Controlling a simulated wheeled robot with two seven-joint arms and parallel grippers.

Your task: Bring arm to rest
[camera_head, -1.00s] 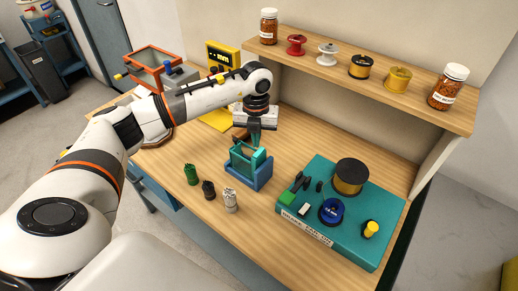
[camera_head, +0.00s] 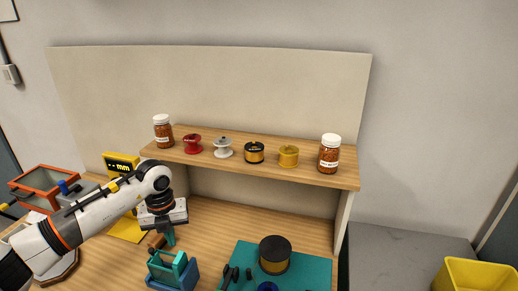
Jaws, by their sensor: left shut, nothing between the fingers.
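My left arm comes in from the left over the wooden table (camera_head: 220,222). My left gripper (camera_head: 170,238) points down, shut and empty, just above a teal frame (camera_head: 168,268) in a blue holder (camera_head: 188,280). I cannot tell whether the fingertips touch the frame. My right arm and gripper are not in view.
A wooden shelf (camera_head: 250,170) holds two jars and several spools. A teal mat (camera_head: 315,268) with a black-topped spool (camera_head: 274,255) lies right of the holder. A yellow meter (camera_head: 121,165) and an orange-framed box (camera_head: 45,184) stand left. A yellow bin (camera_head: 475,277) is at lower right.

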